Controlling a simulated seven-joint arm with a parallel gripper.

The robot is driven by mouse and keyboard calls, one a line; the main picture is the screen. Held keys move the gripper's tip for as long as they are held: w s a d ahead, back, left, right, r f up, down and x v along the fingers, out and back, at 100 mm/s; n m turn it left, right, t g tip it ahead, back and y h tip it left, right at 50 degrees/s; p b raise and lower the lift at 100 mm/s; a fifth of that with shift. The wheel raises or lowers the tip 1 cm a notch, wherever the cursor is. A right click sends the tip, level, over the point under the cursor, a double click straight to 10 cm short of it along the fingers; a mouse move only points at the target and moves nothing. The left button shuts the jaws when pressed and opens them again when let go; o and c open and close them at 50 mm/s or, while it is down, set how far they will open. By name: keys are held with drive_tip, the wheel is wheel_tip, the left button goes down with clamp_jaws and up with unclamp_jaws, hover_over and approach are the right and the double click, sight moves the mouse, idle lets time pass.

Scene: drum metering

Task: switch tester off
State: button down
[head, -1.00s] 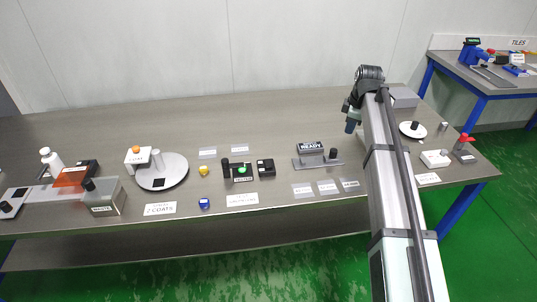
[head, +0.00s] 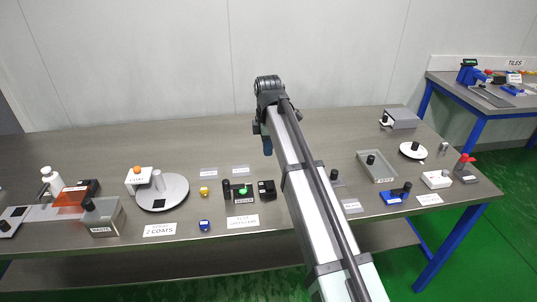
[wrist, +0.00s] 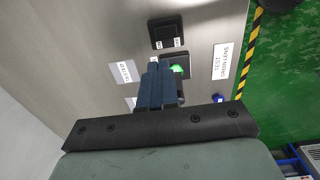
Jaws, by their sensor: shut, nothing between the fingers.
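The tester (head: 242,191) is a small dark unit with a lit green dome, in the middle of the bench in the head view. A black switch box (head: 266,190) stands just right of it. In the wrist view the green-lit tester (wrist: 178,70) is partly hidden behind my fingers, and the black switch box (wrist: 166,32) with a rocker and small white markings lies beyond the fingertips. I cannot tell the rocker's position. My gripper (head: 267,146) is shut and empty, pointing down above the bench, behind the switch box in the head view; its blue fingers also show in the wrist view (wrist: 159,68).
A white label card (head: 242,222) lies before the tester. A small blue object (head: 204,225) and a yellow one (head: 204,191) lie to its left, near a round white turntable (head: 175,188). A grey tray (head: 362,170) and blue tool (head: 395,195) are to the right.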

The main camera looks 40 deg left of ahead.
sight(268, 182)
wheel_tip(268, 182, down, 12)
drive_tip(key=shift+w+a+f, duration=0.1)
drive_tip(key=shift+w+f, duration=0.05)
idle(0.3)
